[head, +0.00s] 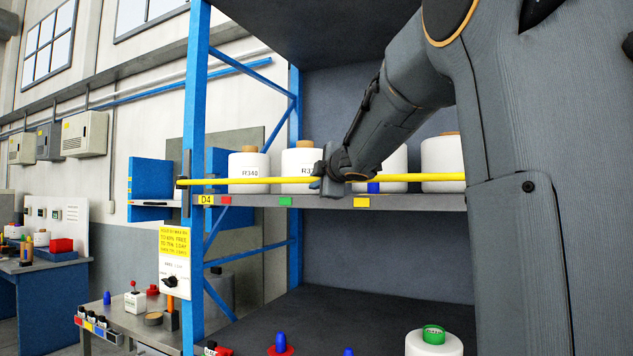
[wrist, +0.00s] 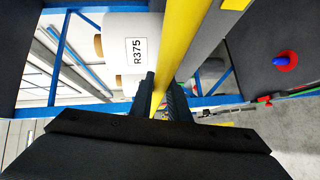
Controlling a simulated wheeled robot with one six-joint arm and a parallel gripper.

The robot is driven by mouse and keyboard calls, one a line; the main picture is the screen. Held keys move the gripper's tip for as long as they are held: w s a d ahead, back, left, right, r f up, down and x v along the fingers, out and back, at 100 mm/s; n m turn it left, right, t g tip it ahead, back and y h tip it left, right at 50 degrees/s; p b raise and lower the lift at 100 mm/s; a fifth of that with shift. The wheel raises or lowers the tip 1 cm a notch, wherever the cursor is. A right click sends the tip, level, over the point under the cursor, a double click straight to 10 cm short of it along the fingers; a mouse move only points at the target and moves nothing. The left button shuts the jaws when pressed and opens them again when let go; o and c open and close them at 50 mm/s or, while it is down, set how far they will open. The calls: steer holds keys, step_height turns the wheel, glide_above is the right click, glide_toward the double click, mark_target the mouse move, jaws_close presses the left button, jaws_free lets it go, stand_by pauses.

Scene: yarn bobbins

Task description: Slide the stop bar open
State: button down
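The yellow stop bar (head: 250,181) runs level across the front of the blue rack's middle shelf, in front of the white bobbins. Its left end sits at a dark bracket (head: 185,182) on the blue post. My gripper (head: 328,180) is at the bar, near the middle of its visible length. In the wrist view the bar (wrist: 180,40) passes between the two dark fingers of my gripper (wrist: 163,95), which look closed against its sides. The bar's right end is hidden behind my arm.
White bobbins, one labelled R340 (head: 249,172), stand on the shelf (head: 400,202) behind the bar. A bobbin labelled R375 (wrist: 125,50) is close to my gripper in the wrist view. A yellow sign (head: 174,243) hangs on the post. A grey side table (head: 130,318) holds small items.

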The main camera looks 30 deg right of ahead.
step_height(320, 180, down, 9)
steer(key=b, duration=0.7)
steer(key=shift+r, duration=0.15)
steer(key=c, duration=1.7)
jaws_free()
steer(key=s, duration=0.5)
steer(key=s+a+r, duration=0.1)
steer(key=s, duration=0.1)
steer(key=shift+s, duration=0.4)
steer(key=shift+d, duration=0.1)
